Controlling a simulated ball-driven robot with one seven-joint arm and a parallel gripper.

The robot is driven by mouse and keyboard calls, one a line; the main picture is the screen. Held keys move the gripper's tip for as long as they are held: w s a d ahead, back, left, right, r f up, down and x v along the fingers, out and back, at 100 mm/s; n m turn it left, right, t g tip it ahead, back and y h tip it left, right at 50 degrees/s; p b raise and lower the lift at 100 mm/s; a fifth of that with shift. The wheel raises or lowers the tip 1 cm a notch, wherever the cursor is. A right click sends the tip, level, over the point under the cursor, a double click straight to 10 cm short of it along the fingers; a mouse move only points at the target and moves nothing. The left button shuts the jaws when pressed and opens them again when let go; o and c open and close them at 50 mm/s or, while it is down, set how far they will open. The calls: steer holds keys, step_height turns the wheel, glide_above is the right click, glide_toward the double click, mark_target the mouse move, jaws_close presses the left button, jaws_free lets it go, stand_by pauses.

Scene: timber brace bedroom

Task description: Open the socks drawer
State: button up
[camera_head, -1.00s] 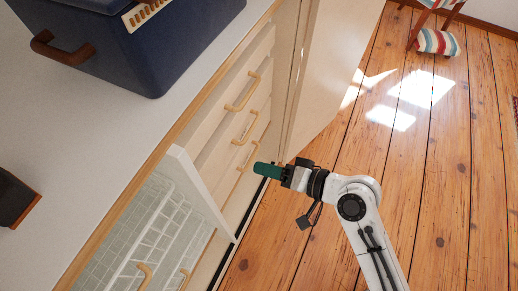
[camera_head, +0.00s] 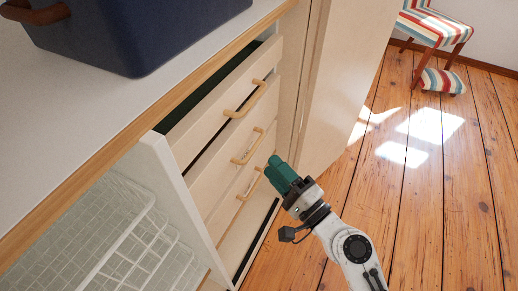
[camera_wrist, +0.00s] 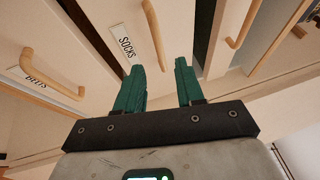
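In the wrist view a pale drawer front carries a SOCKS label (camera_wrist: 126,45) beside a wooden handle (camera_wrist: 155,35). It lies between two other drawer fronts, so it seems to be the middle drawer (camera_head: 222,168) in the head view, with its handle (camera_head: 247,147) facing the room. My gripper (camera_wrist: 162,66) is open, its two green fingers apart. The handle's near end shows between the fingertips in the wrist view; I cannot tell whether they surround it. In the head view my gripper (camera_head: 280,172) is close to the lower handles and no drawer is held.
The top drawer (camera_head: 220,108) stands ajar, with dark gaps around it. Another handle (camera_wrist: 45,75) has a BELTS label. A white panel and wire baskets (camera_head: 120,235) stand left of the drawers. A navy bin (camera_head: 150,30) is on the counter.

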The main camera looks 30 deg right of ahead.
steer(key=p+x, duration=0.1)
steer(key=x, duration=0.5)
steer(key=shift+w, duration=0.2)
steer(key=shift+a, duration=0.1)
steer(key=shift+c, duration=0.5)
jaws_close()
